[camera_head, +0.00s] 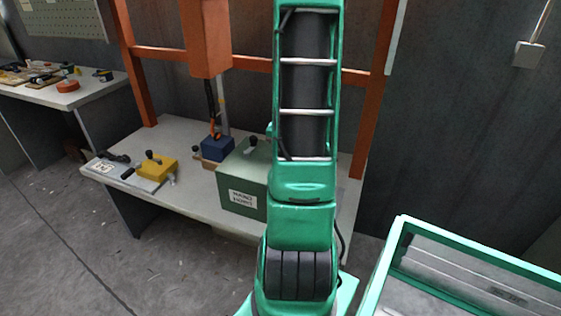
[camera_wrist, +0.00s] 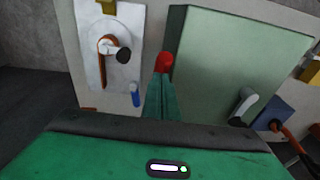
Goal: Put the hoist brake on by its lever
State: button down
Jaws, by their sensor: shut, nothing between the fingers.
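The green hoist box (camera_head: 242,180) with a white label stands on the table, partly behind my arm. In the wrist view the box (camera_wrist: 215,60) carries a crank with a grey grip (camera_wrist: 243,103). A red knob (camera_wrist: 163,62) shows beside the box's left edge. A pale plate (camera_wrist: 122,20) left of it carries an orange-brown lever (camera_wrist: 103,47) with a black knob. Neither is marked as the brake in view. My gripper (camera_wrist: 161,82) is shut and empty, its green fingers pointing at the red knob; whether they touch it I cannot tell. My arm hides this area in the head view.
A yellow box (camera_head: 158,166) with a black knob sits left on the table. A small blue handle (camera_wrist: 135,95) lies near the fingers. A green-framed case (camera_head: 480,265) stands right.

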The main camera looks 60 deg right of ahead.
dwell(0.3)
notch_tip(320, 180, up, 13)
jog(key=s, duration=0.1)
jog(key=shift+s, duration=0.2)
dwell(0.3)
jog(key=s+a+r+n, duration=0.1)
jog(key=s+a+n, duration=0.3)
jog(key=a, duration=0.9)
jog(key=s+a+r+n+g+y, duration=0.1)
jog(key=s+a+n, duration=0.3)
jog(key=a, duration=0.9)
jog(key=shift+n, duration=0.7)
jog(key=shift+r, duration=0.1)
